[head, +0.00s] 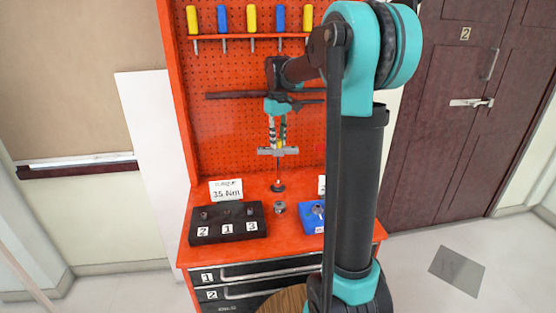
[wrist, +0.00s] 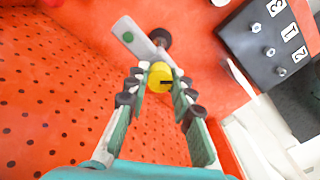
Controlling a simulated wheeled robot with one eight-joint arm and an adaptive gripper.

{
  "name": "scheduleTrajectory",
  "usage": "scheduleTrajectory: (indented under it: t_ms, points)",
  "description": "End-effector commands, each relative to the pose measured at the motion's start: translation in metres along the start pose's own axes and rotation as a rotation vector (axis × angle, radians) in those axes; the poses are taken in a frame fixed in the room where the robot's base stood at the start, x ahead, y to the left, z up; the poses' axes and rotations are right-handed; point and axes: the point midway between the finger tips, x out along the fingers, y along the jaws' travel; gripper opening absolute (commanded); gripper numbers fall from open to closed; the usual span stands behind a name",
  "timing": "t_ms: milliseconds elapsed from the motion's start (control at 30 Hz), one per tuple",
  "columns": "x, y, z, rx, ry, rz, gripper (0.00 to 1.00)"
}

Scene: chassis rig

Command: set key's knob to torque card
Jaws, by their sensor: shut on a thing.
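The key (head: 278,168) stands upright on the red bench, with a grey crossbar near its top and a thin shaft down to a dark round foot. Its yellow knob (wrist: 160,77) has a dark mark and sits between my fingers in the wrist view. My gripper (head: 278,142) points down over the key and is shut on the knob; the wrist view also shows my gripper (wrist: 159,86). The grey crossbar (wrist: 132,37) bears a green dot. The torque card (head: 226,190) reads 35 Nm and stands behind the black block. The knob's setting is not readable.
A black block (head: 228,232) with studs labelled 2, 1, 3 sits at front left. A metal nut-like piece (head: 280,207) stands in the middle. A blue block (head: 308,222) and another card (head: 321,186) are partly hidden by my arm. A red pegboard (head: 232,120) rises behind.

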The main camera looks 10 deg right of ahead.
Motion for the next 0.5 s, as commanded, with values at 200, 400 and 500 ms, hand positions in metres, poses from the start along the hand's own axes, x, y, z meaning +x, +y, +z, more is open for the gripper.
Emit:
scheduleTrajectory:
  t_ms: [200,400,500]
  points:
    - [0.0000,0.0000,0.0000,0.029,0.000,0.000,0.07]
    - [0.0000,0.0000,0.0000,0.257,0.000,0.000,0.07]
    - [0.0000,0.0000,0.0000,0.386,0.000,0.000,0.07]
